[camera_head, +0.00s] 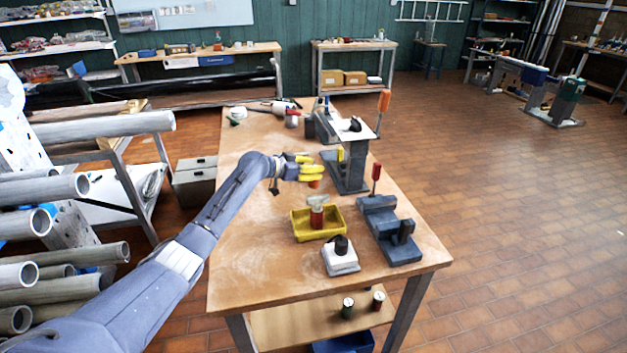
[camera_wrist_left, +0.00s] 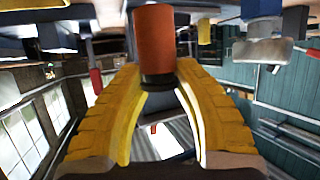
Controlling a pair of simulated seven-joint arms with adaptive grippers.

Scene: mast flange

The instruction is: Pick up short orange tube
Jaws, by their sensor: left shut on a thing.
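My left gripper (camera_head: 308,170) has yellow fingers and is over the wooden table, left of the grey stand. It is shut on the short orange tube (camera_wrist_left: 154,45), which has a dark end and sits between the two yellow fingertips (camera_wrist_left: 157,75) in the left wrist view. In the head view a little of the orange tube (camera_head: 314,184) shows just below the fingers; the rest is hidden by them. My right gripper is not in view.
A yellow tray (camera_head: 303,236) with a red-and-grey part stands nearer on the table (camera_head: 250,265). A grey fixture (camera_head: 388,228) and a white block with a black knob (camera_head: 341,261) stand to its right. The table's left side is mostly clear.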

